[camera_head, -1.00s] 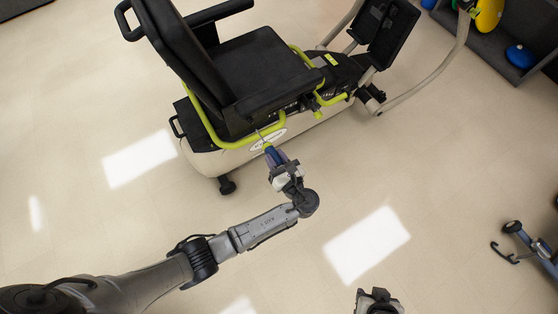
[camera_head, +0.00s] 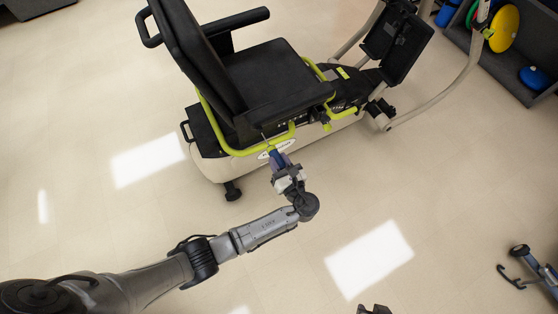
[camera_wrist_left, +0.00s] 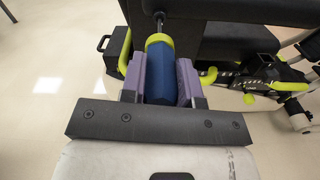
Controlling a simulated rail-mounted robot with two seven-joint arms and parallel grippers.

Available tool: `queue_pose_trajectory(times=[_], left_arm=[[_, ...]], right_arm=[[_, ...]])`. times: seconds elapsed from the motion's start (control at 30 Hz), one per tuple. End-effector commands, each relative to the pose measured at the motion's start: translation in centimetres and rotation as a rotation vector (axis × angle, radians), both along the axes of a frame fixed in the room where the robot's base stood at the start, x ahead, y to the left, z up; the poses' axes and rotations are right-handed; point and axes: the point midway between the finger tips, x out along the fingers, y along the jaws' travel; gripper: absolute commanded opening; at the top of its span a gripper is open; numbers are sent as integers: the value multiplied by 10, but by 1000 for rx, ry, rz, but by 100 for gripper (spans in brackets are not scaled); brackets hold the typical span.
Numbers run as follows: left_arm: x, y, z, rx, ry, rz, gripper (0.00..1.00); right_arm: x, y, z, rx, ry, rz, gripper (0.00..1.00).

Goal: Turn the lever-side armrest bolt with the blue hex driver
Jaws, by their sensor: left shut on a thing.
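My left gripper (camera_head: 279,162) is shut on the blue hex driver (camera_head: 277,155), beside the near side of the recumbent stepper. In the left wrist view the driver (camera_wrist_left: 160,72) sits between the purple finger pads. Its yellow-green collar (camera_wrist_left: 159,40) and thin dark shaft point away, up to the underside of the black armrest (camera_wrist_left: 225,38). In the head view this near armrest (camera_head: 292,104) runs along the seat. The bolt is not distinguishable, and I cannot tell whether the driver tip is seated in it. My right gripper (camera_head: 374,309) barely shows at the bottom edge.
The stepper has a black seat (camera_head: 268,72) and a yellow-green frame bar (camera_head: 235,151) close to the driver. A yellow-green lever (camera_head: 327,127) is right of it. A dark shelf (camera_head: 480,55) with balls stands at top right. A wheeled device (camera_head: 545,270) is at lower right. Open floor surrounds my arm.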

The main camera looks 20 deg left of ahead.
Motion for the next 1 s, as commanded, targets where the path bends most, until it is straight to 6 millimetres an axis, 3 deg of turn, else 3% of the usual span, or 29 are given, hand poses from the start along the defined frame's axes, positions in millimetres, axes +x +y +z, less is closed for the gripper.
queue_pose_trajectory(times=[1.0], left_arm=[[1,0,0,-1,-1,0,0]], right_arm=[[0,1,8,2,0,-1,43]])
